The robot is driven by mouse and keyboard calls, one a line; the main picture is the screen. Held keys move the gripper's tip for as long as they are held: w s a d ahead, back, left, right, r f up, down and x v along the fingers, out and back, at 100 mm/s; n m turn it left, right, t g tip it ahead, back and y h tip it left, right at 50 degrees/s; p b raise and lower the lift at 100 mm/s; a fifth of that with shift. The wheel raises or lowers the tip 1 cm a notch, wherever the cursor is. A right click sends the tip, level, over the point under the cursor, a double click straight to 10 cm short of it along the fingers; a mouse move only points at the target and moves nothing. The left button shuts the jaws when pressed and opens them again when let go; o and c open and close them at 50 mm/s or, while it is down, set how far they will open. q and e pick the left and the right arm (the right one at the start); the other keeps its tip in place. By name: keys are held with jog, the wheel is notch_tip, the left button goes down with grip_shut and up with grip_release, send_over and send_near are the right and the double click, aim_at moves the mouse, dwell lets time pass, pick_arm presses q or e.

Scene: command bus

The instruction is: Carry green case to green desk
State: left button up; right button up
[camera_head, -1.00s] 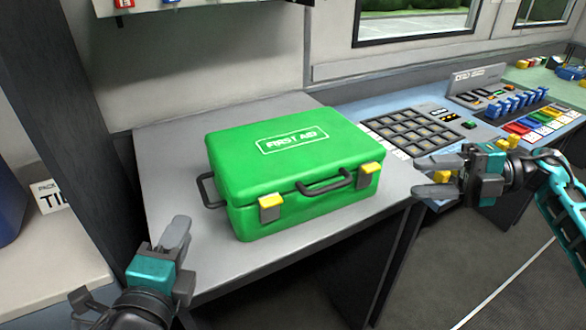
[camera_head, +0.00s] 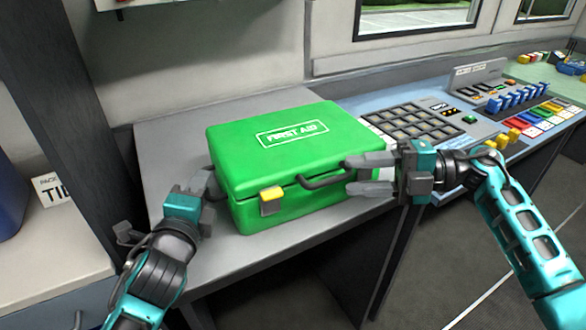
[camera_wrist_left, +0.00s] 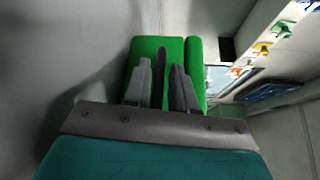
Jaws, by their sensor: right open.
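The green first-aid case (camera_head: 290,150) lies flat on the grey desk (camera_head: 160,150), with its front handle and yellow left latch showing. My left gripper (camera_head: 202,188) is at the left end of the case. In the left wrist view its fingers (camera_wrist_left: 163,88) stand on either side of the dark side handle (camera_wrist_left: 161,65); I cannot tell whether they press on it. My right gripper (camera_head: 368,174) is open at the case's right front corner, its fingers hiding the right latch. A green desk top (camera_head: 545,78) shows at the far right.
A blue console desk (camera_head: 365,107) with a button panel (camera_head: 415,122), blue levers and coloured keys adjoins the grey desk on the right. A pale counter (camera_head: 50,250) with a blue container stands at the left. Grey floor is open at the lower right.

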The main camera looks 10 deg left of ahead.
pick_arm(q)
jog(key=shift+w+a+f, duration=0.1)
jog(key=shift+w+a, duration=0.05)
jog(key=shift+w, duration=0.9)
pick_arm(e)
jog(key=shift+s+a+f, duration=0.15)
jog(key=shift+a, duration=0.9)
pick_arm(q)
jog(key=shift+c, duration=0.3)
pick_arm(e)
jog(key=shift+c, duration=0.3)
pick_arm(q)
grip_shut()
pick_arm(e)
jog(key=c, duration=0.5)
grip_shut()
jog(key=shift+f, duration=0.1)
pick_arm(q)
jog(key=shift+r, duration=0.3)
pick_arm(e)
jog(key=shift+r, duration=0.3)
